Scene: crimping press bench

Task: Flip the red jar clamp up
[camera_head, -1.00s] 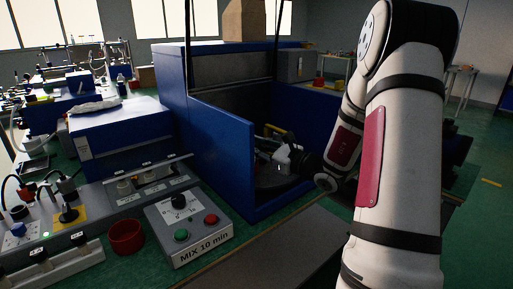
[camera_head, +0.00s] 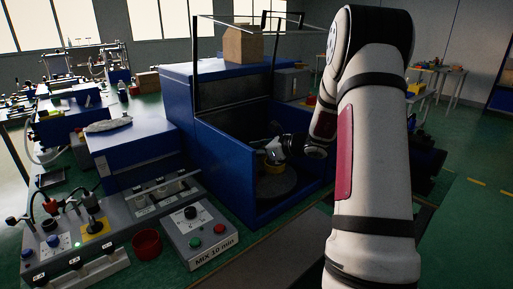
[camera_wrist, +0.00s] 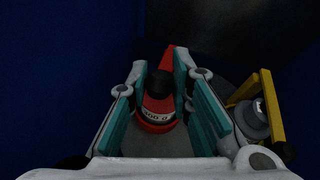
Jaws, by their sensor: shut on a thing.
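In the wrist view a red part (camera_wrist: 158,108) with a black top and a white label lies between the teal finger pads of my gripper (camera_wrist: 168,95). A narrow red bar (camera_wrist: 168,58) extends from behind the black top. I take this as the red jar clamp, partly hidden by my fingers. My gripper is shut on it. A yellow clamp frame (camera_wrist: 272,110) around a grey knob stands just right of my right finger. In the head view my gripper (camera_head: 275,150) reaches inside the blue machine (camera_head: 225,160), over a dark round plate (camera_head: 277,187).
The machine's blue walls close in around my gripper. A thin-framed cover (camera_head: 235,62) stands raised above it. A grey MIX control box (camera_head: 200,232) and a red cup (camera_head: 146,243) are at the front left. A cardboard box (camera_head: 242,44) sits on top.

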